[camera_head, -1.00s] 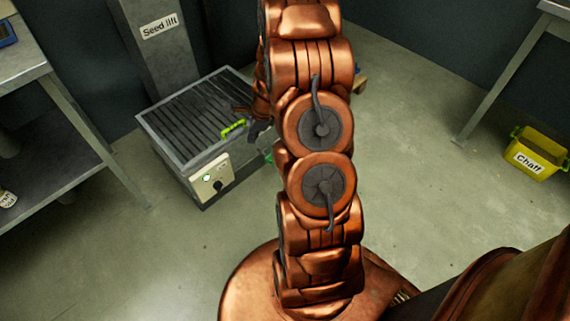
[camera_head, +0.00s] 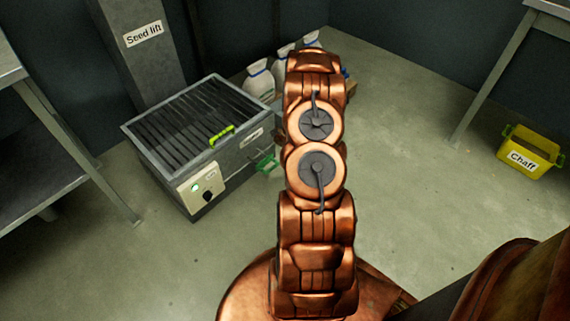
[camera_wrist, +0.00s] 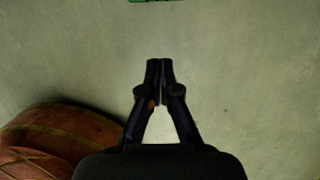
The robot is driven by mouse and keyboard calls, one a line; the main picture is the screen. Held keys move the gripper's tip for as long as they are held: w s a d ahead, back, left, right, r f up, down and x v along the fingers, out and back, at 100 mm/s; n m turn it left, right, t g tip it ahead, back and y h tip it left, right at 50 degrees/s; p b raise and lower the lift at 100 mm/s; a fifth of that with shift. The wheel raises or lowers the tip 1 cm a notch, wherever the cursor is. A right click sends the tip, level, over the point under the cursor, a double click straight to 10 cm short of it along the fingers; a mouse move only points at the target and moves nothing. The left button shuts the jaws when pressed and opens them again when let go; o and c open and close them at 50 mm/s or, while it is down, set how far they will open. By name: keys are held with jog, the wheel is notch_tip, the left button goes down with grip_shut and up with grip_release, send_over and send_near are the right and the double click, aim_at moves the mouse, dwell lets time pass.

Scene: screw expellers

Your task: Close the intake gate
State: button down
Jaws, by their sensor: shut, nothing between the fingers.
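The seed lift's grey intake box (camera_head: 160,160) stands on the floor at left, its top covered by a dark slatted grate (camera_head: 190,120). A yellow-green handle (camera_head: 222,136) sits on the top's near right edge. A darker green handle (camera_head: 265,164) sticks out low from the box's right side. I cannot tell which handle belongs to the intake gate. My gripper (camera_wrist: 160,62) is shut and empty above bare floor in the wrist view. A green piece (camera_wrist: 155,1) shows beyond its fingertips at that view's top edge. My arm hides the gripper in the head view.
The grey column labelled "Seed lift" (camera_head: 142,45) rises behind the box. White sacks (camera_head: 260,80) stand by the back wall. A yellow "Chaff" bin (camera_head: 530,155) is at right.

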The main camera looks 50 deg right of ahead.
jog(key=w+f+b, duration=0.3)
jog(key=w+f, duration=0.2)
jog(key=f, duration=0.2)
jog(key=shift+w+f, duration=0.2)
jog(key=shift+w, duration=0.05)
dwell(0.3)
dwell(0.3)
